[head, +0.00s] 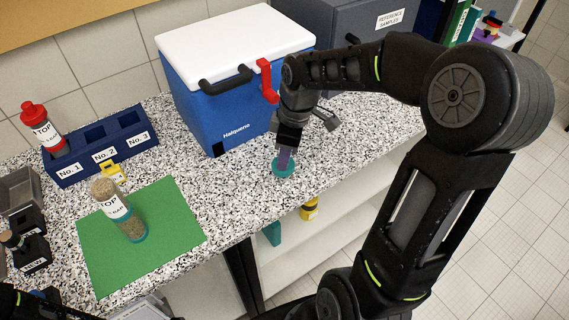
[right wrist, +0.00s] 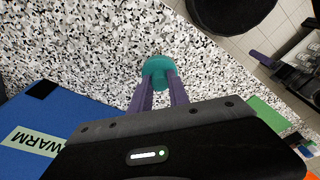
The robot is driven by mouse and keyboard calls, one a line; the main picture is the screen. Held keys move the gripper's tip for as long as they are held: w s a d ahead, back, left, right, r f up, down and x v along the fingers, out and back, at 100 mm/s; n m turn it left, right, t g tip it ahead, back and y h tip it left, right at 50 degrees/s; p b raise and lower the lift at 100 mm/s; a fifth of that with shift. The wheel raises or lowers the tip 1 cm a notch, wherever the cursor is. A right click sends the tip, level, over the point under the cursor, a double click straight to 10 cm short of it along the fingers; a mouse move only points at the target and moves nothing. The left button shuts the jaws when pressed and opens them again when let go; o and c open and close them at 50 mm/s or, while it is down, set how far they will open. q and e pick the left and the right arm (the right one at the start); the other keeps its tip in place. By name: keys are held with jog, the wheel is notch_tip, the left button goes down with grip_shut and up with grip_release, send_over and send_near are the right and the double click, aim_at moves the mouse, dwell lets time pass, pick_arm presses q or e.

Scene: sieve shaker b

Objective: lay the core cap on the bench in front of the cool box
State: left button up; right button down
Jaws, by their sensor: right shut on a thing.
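The teal core cap (head: 283,170) is a small round disc at the front part of the bench, in front of and right of the blue cool box (head: 222,115). My right gripper (head: 285,157) points down and is shut on the cap; its purple fingertips grip it in the right wrist view (right wrist: 158,73). The cap is at or just above the speckled bench top (head: 240,185); I cannot tell whether it touches. In the right wrist view, a purple bar (right wrist: 261,57) at the upper right may be a finger of my left gripper, but its opening does not show.
A sample tube labelled TOP (head: 124,218) stands on the green mat (head: 165,240). The bench's front edge is close to the cap; shelves lie below.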

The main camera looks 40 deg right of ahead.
aim_at(292, 165)
jog(key=shift+f, duration=1.85)
jog(key=shift+f, duration=0.2)
jog(key=c, duration=1.3)
grip_release()
jog(key=shift+o, duration=0.2)
jog(key=shift+r, duration=0.1)
notch_tip(292, 165, up, 12)
jog(key=s+d, duration=0.1)
jog(key=shift+s+d, duration=0.15)
